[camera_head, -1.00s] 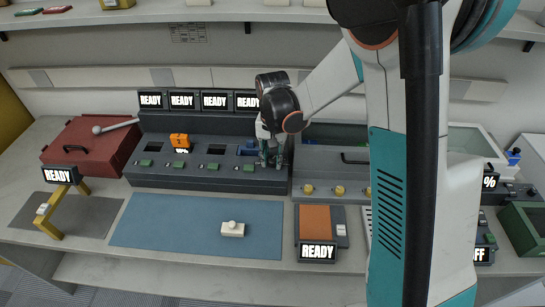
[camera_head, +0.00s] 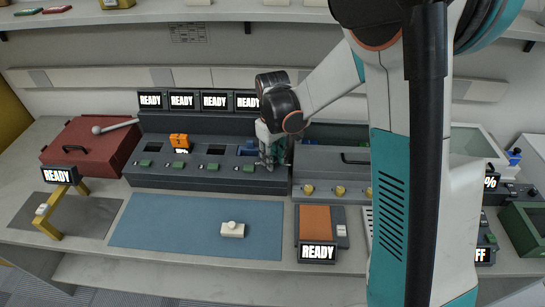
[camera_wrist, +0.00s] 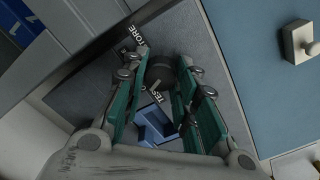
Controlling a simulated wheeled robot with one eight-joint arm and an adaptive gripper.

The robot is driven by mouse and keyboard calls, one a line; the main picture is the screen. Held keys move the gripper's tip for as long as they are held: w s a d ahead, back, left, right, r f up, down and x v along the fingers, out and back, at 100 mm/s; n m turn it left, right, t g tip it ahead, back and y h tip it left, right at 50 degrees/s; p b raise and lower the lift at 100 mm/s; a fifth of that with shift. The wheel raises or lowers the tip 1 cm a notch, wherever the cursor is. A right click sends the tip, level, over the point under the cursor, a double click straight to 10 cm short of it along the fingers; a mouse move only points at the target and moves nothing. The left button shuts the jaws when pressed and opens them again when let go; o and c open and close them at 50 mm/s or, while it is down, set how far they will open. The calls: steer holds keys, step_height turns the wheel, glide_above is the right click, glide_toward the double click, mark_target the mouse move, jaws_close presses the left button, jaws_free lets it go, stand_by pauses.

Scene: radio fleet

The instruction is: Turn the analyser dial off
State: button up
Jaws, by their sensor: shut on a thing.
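A dark round dial (camera_wrist: 160,70) sits on a grey panel in the wrist view, between the fingertips of my gripper (camera_wrist: 162,80). The words TEST and a partly covered STORE are printed around it. The green-padded fingers are shut on the dial from both sides. In the head view my gripper (camera_head: 271,162) points down at the right end of the dark bay unit (camera_head: 200,179), and the dial is hidden behind the fingers. A pointer mark on the dial is too small to read for certain.
A white block with a knob (camera_head: 232,230) lies on the blue mat (camera_head: 160,222). A grey case (camera_head: 325,165) stands close right of my gripper. A red box (camera_head: 90,145) stands at left.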

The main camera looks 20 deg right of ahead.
steer(key=n, duration=1.3)
steer(key=shift+n, duration=0.3)
stand_by(0.4)
steer(key=o, duration=1.1)
steer(key=shift+r, duration=0.1)
step_height(320, 180, up, 12)
steer(key=shift+f, duration=0.1)
